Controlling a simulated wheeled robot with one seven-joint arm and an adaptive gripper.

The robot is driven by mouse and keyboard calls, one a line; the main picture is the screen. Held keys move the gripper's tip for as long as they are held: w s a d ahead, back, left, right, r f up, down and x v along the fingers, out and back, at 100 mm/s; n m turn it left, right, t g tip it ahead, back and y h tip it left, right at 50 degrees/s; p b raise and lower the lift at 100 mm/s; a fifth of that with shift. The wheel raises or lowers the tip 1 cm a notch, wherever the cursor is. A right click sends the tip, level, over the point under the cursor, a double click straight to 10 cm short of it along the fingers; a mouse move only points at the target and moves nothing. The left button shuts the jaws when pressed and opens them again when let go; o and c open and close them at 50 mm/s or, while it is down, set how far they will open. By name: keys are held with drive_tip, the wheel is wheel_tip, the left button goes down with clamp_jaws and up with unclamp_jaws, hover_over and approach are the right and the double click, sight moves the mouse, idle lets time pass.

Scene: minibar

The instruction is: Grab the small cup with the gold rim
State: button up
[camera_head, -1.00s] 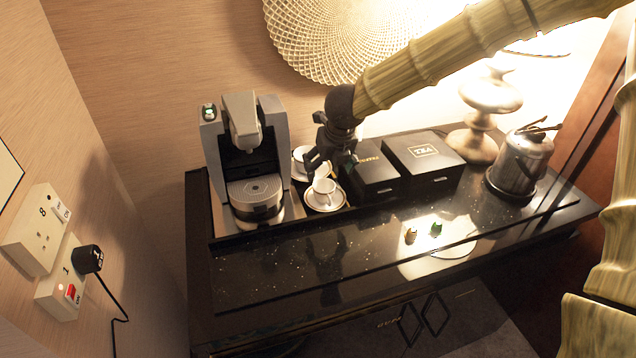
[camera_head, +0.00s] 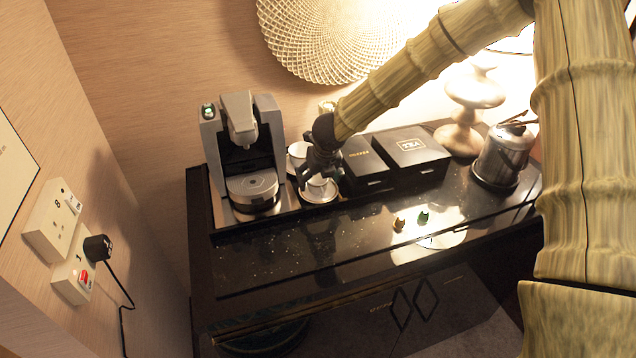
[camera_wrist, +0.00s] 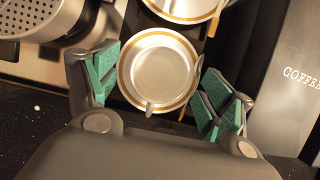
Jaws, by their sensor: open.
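A small white cup (camera_wrist: 160,75) shows from above in the wrist view, on a white saucer with a gold band (camera_wrist: 126,88). Its handle points toward the bottom of that picture. My gripper (camera_wrist: 160,92) is open, with one green-padded finger on the left of the cup and one on the right; I see no clear contact. In the head view my gripper (camera_head: 318,170) hangs over the front cup and hides most of it; part of its saucer (camera_head: 320,196) shows below. A second gold-banded saucer (camera_wrist: 180,17) is at the top of the wrist view.
A coffee machine (camera_head: 245,150) stands close on the left. The black coffee box (camera_head: 366,160) and tea box (camera_head: 415,150) are close on the right. A metal kettle (camera_head: 502,158) and two small capsules (camera_head: 411,219) are farther right. The front counter is mostly clear.

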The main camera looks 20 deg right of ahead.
drive_tip(key=shift+x, duration=1)
drive_tip(key=shift+s+r, duration=0.15)
drive_tip(key=shift+r, duration=0.15)
drive_tip(key=shift+w+f, duration=0.2)
drive_tip(key=c, duration=1)
drive_tip(key=shift+s+r, duration=0.1)
drive_tip(key=shift+r, duration=0.05)
drive_tip(key=shift+c, duration=0.7)
